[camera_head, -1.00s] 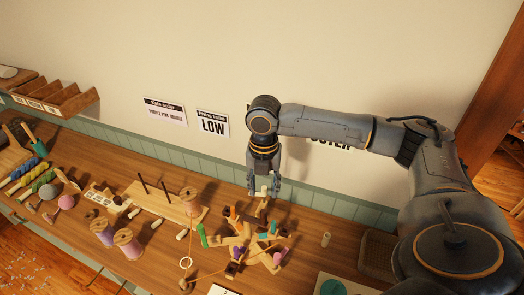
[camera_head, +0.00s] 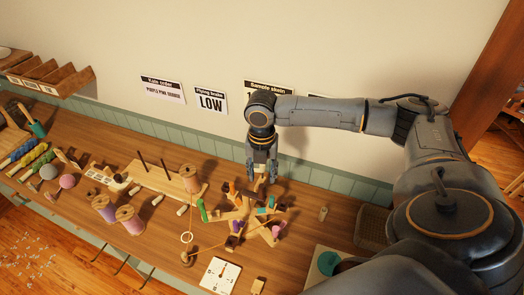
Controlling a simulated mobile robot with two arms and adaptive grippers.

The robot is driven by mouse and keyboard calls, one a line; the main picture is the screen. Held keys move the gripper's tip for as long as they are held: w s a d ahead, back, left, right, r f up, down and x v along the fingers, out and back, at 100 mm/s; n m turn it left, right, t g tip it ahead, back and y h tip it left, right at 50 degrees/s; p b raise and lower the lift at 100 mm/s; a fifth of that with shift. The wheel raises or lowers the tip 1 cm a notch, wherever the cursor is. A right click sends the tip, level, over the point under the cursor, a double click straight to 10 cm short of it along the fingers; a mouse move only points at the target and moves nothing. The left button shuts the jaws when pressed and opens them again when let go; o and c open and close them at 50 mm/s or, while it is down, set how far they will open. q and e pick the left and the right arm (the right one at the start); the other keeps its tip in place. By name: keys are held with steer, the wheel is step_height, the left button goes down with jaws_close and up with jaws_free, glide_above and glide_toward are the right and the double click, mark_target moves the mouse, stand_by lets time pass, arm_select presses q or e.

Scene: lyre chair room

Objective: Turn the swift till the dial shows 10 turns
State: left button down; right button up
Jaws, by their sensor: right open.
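The swift (camera_head: 240,214) is a low wooden frame with crossed arms and several coloured pegs, standing on the bench right of centre. My right gripper (camera_head: 262,178) points down over the back of the swift, close to a pale upright peg there; I cannot tell whether it touches. Its fingers are apart. A white dial card (camera_head: 219,275) with a dark needle lies at the bench's front edge; its reading is too small to tell. A yarn runs from the swift to a ring guide (camera_head: 187,238). My left gripper is not in view.
A basket (camera_head: 372,226) and a board with a green disc (camera_head: 328,262) are to the right. Signs hang on the wall behind.

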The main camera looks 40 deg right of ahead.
mark_target(262, 185)
steer(key=shift+w+d+f, duration=0.1)
steer(key=shift+f, duration=3.7)
steer(key=shift+f, duration=0.15)
jaws_close()
